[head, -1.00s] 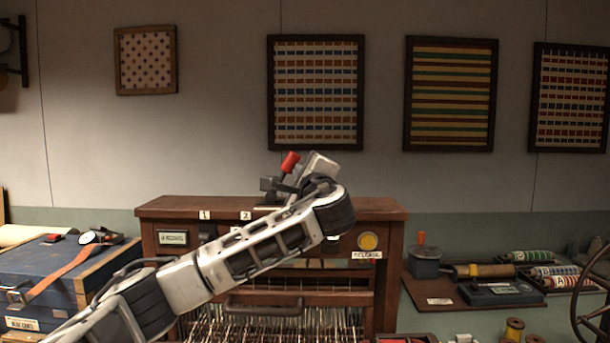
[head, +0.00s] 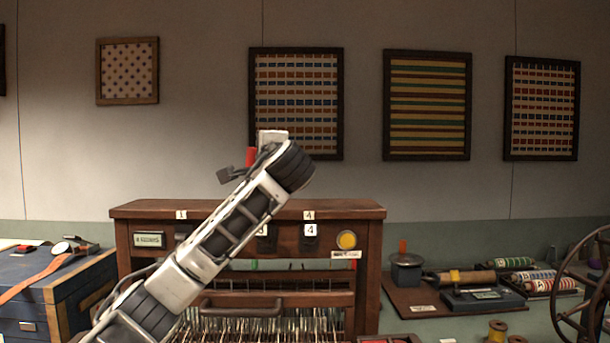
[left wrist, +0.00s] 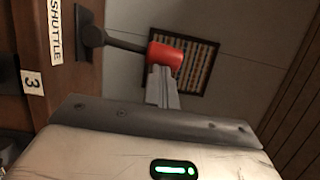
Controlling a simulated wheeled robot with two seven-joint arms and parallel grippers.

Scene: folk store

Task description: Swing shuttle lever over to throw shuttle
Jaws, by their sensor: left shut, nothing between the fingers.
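The shuttle lever's red knob (head: 251,157) shows above the loom's top board in the head view, just left of my left wrist. In the left wrist view the red knob (left wrist: 166,55) sits on a dark shaft (left wrist: 120,42) that reaches right from a bracket beside the SHUTTLE label (left wrist: 56,30). My left gripper (left wrist: 160,70) is shut and empty, its fingertips right at the knob; I cannot tell whether they touch. In the head view my left arm hides the lever's foot and part of the board. My right gripper is not in view.
The wooden loom (head: 345,212) has number tags, a yellow button (head: 347,240) and a front handle (head: 240,305). A blue case (head: 60,290) stands at left. A tray with spools (head: 515,263) and a spoked wheel (head: 585,280) are at right. The wall above is flat.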

